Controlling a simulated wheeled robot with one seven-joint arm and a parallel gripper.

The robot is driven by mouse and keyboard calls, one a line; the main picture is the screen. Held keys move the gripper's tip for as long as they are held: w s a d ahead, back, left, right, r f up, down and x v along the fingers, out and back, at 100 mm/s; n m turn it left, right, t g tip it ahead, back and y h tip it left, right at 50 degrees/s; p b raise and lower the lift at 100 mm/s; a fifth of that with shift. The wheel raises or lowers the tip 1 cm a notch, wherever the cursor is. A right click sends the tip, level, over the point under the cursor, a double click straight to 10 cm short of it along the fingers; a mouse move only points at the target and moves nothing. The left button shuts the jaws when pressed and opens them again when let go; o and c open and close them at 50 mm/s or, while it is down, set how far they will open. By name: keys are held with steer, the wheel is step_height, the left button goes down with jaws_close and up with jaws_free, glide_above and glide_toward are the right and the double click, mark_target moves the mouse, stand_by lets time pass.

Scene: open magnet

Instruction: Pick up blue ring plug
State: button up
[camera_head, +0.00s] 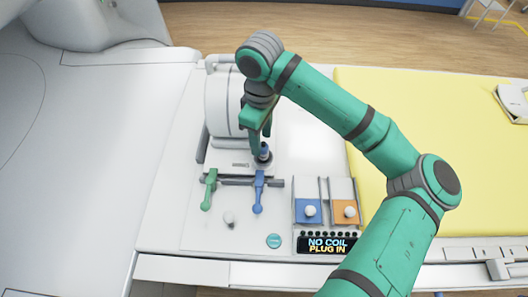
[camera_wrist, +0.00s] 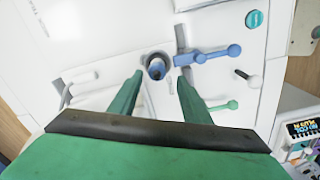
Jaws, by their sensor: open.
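The blue ring plug (camera_head: 264,153) is a small dark upright plug with a blue band. It stands at the front of the white coil unit (camera_head: 217,108), just behind the blue lever (camera_head: 259,192). My gripper (camera_head: 261,140) points down right over the plug. In the wrist view my gripper (camera_wrist: 160,79) is open, its green fingers to either side of the plug's near edge. I cannot tell whether the fingertips touch it.
A green lever (camera_head: 209,190) and a white knob (camera_head: 229,218) are nearby. Blue (camera_head: 301,217) and orange (camera_head: 341,218) panels with white knobs lie to the right. A display (camera_head: 327,245) reads "NO COIL PLUG IN". A yellow pad (camera_head: 440,110) covers the right side.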

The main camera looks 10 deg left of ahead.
mark_target(264, 142)
steer(key=f, duration=0.5)
steer(key=shift+w+d, duration=0.25)
steer(key=shift+d, duration=0.05)
jaws_close()
